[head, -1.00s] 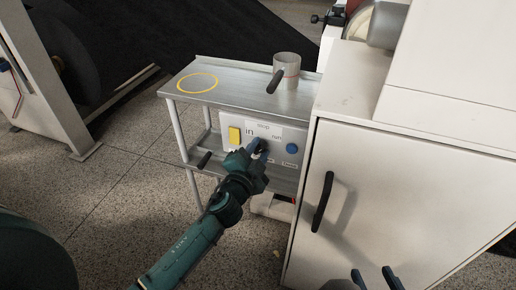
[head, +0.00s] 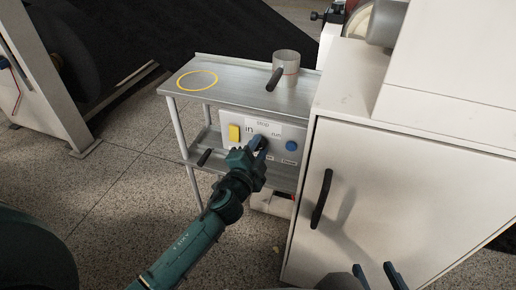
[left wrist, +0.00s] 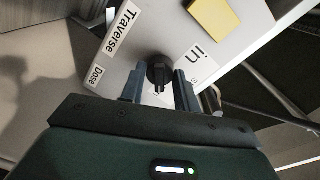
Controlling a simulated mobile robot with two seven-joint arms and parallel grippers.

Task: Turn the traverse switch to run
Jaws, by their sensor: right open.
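The traverse switch is a dark round knob (left wrist: 160,71) with a raised handle, on a pale panel (head: 231,119) on the metal cart. In the left wrist view it sits between the two fingers of my left gripper (left wrist: 158,89), with a visible gap on each side. In the head view my left gripper (head: 261,147) is at the panel and partly hides the switch. The labels "in" (head: 249,129) and "run" (head: 276,134) flank it. I cannot tell which label the switch points to. My right gripper (head: 376,275) is open and empty at the bottom edge.
A metal cup (head: 287,65) with a dark handle stands on the cart top (head: 235,83). A white cabinet (head: 370,190) stands close on the right.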

